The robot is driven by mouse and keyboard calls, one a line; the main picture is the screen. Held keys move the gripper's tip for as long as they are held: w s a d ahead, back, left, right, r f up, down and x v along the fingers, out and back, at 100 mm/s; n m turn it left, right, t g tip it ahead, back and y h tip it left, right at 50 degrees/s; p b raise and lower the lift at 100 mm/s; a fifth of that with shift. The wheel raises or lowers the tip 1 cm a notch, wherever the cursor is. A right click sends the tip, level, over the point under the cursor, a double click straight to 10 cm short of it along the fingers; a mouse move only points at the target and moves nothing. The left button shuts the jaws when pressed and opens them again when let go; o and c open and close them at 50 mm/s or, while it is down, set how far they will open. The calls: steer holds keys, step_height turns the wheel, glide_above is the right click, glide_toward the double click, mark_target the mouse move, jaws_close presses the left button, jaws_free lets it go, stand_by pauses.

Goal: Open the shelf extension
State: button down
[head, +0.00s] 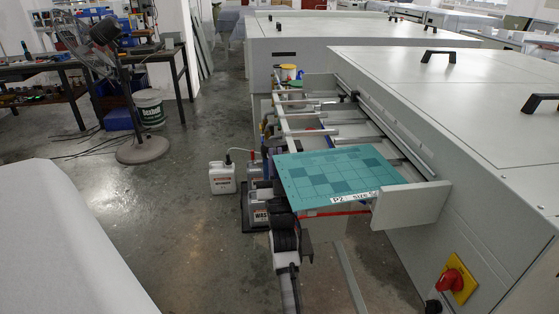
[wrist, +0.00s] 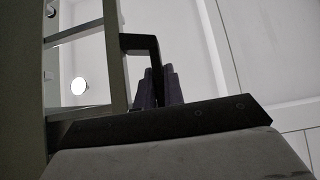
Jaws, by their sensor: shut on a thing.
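In the wrist view, my gripper (wrist: 160,85) has its two dark fingers closed around one leg of a black bracket-shaped handle (wrist: 139,43). In the head view, a rail-and-rod shelf frame (head: 283,132) sticks out from the side of the grey processor (head: 470,110). A teal checkered plate (head: 335,172) lies on its near end, with a "P2" label on its front edge. The gripped handle and my fingers cannot be made out clearly in the head view.
A red switch (head: 456,280) on yellow is on the processor's near side. A fan (head: 142,148) and bucket stand further left. Open floor lies between them. A white surface (head: 65,250) fills the lower left.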

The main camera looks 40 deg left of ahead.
steer(key=c, duration=1.5)
jaws_free()
steer(key=shift+w, duration=0.1)
steer(key=b+v, duration=0.4)
steer(key=v, duration=1)
